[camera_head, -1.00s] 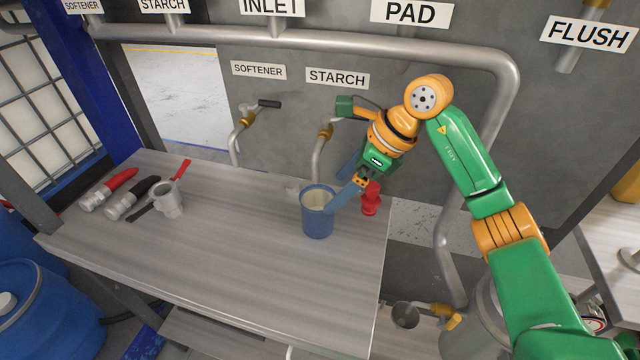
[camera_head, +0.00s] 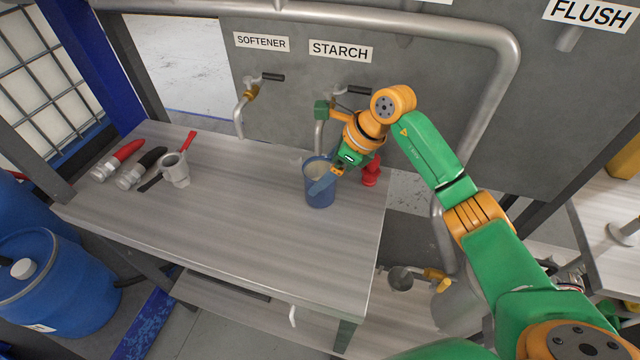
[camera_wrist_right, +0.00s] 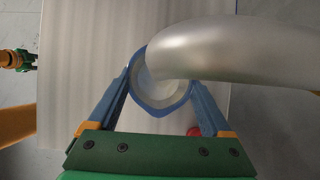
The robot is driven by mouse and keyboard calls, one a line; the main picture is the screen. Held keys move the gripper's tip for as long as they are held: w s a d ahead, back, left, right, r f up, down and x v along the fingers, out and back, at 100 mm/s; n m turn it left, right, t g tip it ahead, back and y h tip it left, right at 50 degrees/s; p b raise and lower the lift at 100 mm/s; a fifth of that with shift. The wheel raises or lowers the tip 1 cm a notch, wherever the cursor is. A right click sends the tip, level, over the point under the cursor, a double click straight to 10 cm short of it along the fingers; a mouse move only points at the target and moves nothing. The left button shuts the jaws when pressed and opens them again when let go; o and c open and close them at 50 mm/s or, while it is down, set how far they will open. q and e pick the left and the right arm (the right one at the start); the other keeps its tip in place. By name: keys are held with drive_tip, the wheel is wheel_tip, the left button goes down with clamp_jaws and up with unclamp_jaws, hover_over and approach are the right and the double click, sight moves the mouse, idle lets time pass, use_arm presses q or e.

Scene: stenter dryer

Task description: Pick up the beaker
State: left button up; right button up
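The blue beaker (camera_head: 319,194) stands upright on the grey table, near its right end. It also shows in the right wrist view (camera_wrist_right: 160,107), its pale inside partly covered by a pipe. My right gripper (camera_head: 325,181) is at the beaker, reaching in from the upper right. In the right wrist view its two fingers (camera_wrist_right: 160,78) stand wide apart, one on each side of the beaker; whether they touch it is unclear. In the head view one finger crosses the front of the beaker.
A red object (camera_head: 371,172) stands just right of the beaker. The starch pipe (camera_wrist_right: 240,55) hangs close over it. The table's middle (camera_head: 235,225) is clear.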

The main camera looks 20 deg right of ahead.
drive_tip(key=shift+w, duration=0.15)
drive_tip(key=shift+c, duration=0.7)
